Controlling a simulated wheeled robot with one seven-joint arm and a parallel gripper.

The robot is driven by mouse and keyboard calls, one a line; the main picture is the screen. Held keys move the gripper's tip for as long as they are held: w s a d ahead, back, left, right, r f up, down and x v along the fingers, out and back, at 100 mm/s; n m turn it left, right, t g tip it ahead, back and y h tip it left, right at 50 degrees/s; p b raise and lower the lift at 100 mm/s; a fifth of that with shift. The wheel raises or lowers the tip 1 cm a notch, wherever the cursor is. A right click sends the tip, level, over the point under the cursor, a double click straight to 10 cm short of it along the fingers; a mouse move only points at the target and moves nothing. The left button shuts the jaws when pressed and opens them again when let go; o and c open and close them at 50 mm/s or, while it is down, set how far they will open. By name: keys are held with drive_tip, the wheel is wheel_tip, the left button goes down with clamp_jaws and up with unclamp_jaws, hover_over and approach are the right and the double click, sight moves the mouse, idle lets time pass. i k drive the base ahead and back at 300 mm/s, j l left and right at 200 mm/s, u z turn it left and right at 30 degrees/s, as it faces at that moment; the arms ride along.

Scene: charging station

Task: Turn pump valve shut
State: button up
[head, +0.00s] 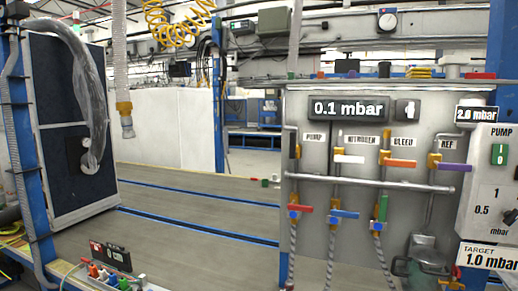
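The pump valve (296,152) is at the left end of the upper valve row on the grey panel, beside the PUMP label (314,138). It has a yellow body, and its dark handle appears to stand upright, in line with the vertical pipe. The nitrogen valve handle (349,158) is white and lies across its pipe. The bleed valve handle (401,163) is orange and also lies crosswise. The display (348,108) above reads 0.1 mbar. My gripper is not in view.
Lower red (300,208), blue (344,214) and green (383,208) handles have hoses below. A horizontal pipe (370,184) crosses the panel. A pump control box (490,180) and a target sign (487,257) reading 1.0 mbar are at right. The floor at left centre looks clear.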

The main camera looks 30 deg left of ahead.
sight(292, 141)
drive_tip(key=u, duration=1.2)
